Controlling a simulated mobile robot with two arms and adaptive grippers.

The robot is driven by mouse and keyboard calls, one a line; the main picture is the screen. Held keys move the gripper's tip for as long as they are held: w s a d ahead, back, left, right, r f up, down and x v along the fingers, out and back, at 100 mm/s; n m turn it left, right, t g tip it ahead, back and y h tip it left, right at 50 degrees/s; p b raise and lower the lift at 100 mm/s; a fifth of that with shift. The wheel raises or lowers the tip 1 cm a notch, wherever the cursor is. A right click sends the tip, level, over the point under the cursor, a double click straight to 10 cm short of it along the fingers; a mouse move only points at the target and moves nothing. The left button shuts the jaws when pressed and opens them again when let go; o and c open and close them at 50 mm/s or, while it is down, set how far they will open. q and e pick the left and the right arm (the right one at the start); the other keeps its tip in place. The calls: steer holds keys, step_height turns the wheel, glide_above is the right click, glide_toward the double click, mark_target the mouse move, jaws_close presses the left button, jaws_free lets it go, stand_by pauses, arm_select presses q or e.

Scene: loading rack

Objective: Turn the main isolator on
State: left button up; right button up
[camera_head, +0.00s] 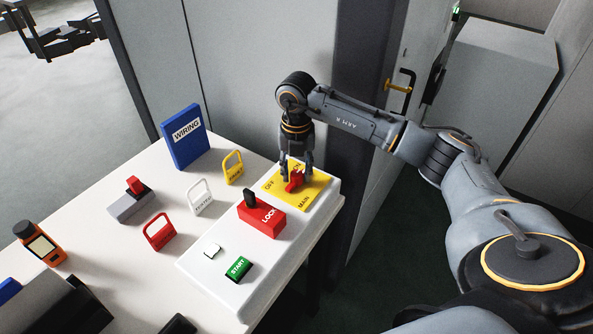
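The main isolator is a red rotary knob (294,183) on a yellow plate (318,186) marked OFF, ON and MAIN. It sits at the far end of a white panel (212,274) on the table. My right gripper (297,174) points down over the knob, its fingers apart on either side of the knob's top. Whether they touch it is hard to tell. The fingers partly hide the ON mark and the far part of the knob, so its setting is unclear. My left gripper is not clearly in view.
A red LOCK block (262,218) with a black key-like piece stands beside the plate. Yellow (233,167), white (200,197) and red (160,232) tags and a blue WIRING binder (185,143) are on the table.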

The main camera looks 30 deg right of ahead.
mark_target(296, 172)
steer(key=shift+o, duration=0.4)
steer(key=shift+r, duration=0.25)
step_height(296, 172, up, 12)
steer(key=shift+f, duration=0.25)
stand_by(0.3)
